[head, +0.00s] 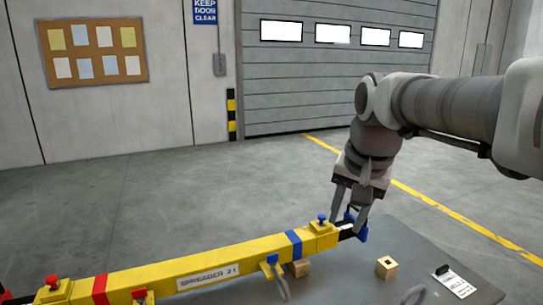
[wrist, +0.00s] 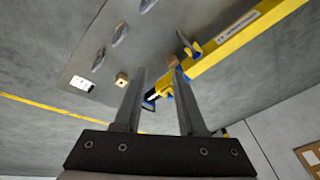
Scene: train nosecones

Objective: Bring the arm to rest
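My gripper (head: 348,208) hangs from my bent arm near the right end of the yellow spreader beam (head: 160,272). In the wrist view, its two fingers (wrist: 160,78) stand apart with a gap between them. Nothing is clearly held. Through that gap I see the beam's yellow end and a blue part (wrist: 149,105) beyond it. In the head view, the fingers overlap the beam's dark end piece and blue end fitting (head: 362,235). I cannot tell whether they touch it. The beam also shows in the wrist view (wrist: 235,45).
A grey table top (head: 420,262) carries a wooden block (head: 386,267), another block (head: 299,268) beside the beam, and a white tag (head: 455,284). Several grey hook-like parts lie there too. Behind are open floor, a roller door (head: 335,85) and a notice board (head: 93,52).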

